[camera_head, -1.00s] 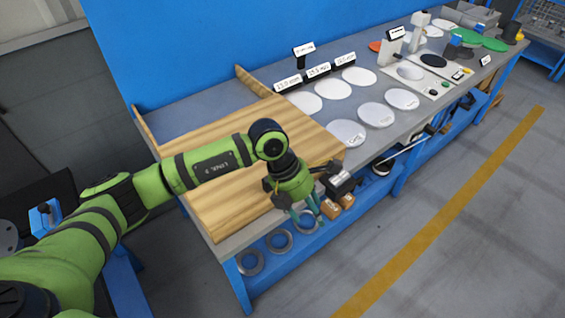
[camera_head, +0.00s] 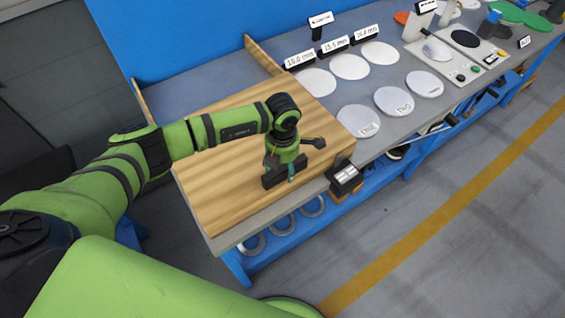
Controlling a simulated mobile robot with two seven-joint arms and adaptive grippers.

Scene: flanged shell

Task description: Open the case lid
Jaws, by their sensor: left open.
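The wooden case (camera_head: 225,190) lies on the near left end of the workbench, its broad flat lid surface (camera_head: 235,115) facing up. It looks shut, but the seam at its front edge cannot be made out. My left gripper (camera_head: 285,178) is open and hangs above the front right part of the wood, pointing down. Nothing shows between its fingers. Whether the fingertips touch the wood cannot be told. My right gripper is not in view.
A small black block with a white label (camera_head: 345,179) is at the bench's front edge. White discs (camera_head: 358,121) and labelled signs (camera_head: 334,44) stand to the right. Two thin wooden pieces (camera_head: 263,55) rise behind the case. Metal rings (camera_head: 283,224) lie on the shelf below.

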